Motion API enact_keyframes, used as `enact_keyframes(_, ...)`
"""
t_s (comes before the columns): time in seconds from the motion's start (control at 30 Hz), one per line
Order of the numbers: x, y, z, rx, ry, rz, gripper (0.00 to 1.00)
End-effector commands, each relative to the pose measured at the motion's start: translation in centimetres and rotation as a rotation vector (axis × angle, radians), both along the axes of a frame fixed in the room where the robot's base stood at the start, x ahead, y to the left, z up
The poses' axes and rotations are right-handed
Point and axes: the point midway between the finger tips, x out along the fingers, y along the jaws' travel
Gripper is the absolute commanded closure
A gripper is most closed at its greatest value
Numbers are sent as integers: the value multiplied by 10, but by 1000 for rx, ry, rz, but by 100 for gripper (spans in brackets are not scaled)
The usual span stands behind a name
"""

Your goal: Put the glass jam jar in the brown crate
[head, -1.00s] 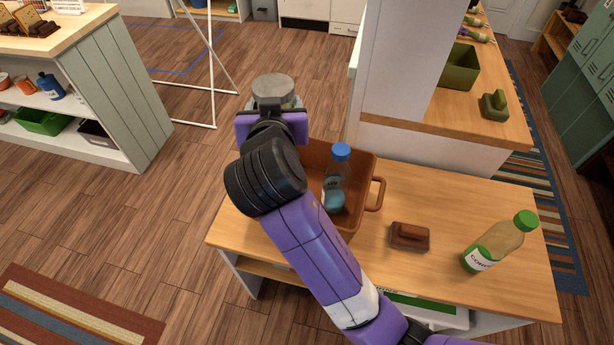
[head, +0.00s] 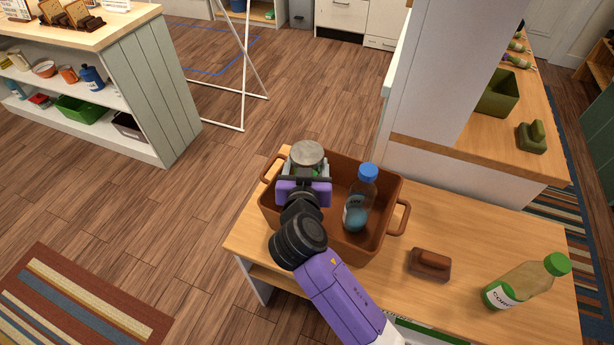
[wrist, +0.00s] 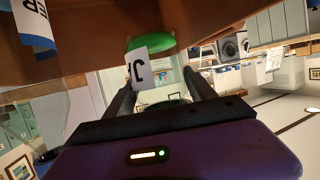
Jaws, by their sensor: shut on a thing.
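In the wrist view the jar (wrist: 142,68) has a white label with a dark letter and sits between the fingers. My gripper (head: 305,177) is shut on the jar and also shows in the wrist view (wrist: 160,85). The brown crate (head: 381,243) stands on the wooden table. The jar overlaps the crate's back left part in the head view; how deep it sits cannot be told. My wrist hides the crate's left inside.
A blue-capped bottle (head: 359,204) stands in the crate, right of my gripper. A brown block-like item (head: 430,263) and a tilted green-capped bottle (head: 525,283) are on the table (head: 470,225) to the right. A white pillar (head: 435,80) rises behind the crate.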

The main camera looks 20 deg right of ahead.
Motion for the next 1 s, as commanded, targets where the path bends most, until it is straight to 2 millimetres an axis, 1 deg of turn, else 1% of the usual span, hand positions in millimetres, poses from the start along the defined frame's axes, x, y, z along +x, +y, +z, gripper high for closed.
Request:
enact_keyframes(0.1, 0, 0, -8, -2, 1, 1, 100)
enact_keyframes(0.3, 0, 0, -36, -1, 2, 2, 100)
enact_keyframes(0.4, 0, 0, -43, -2, 0, 2, 100)
enact_keyframes(0.7, 0, 0, -45, 0, -1, 1, 100)
enact_keyframes(1.0, 0, 0, -52, 0, -1, 1, 100)
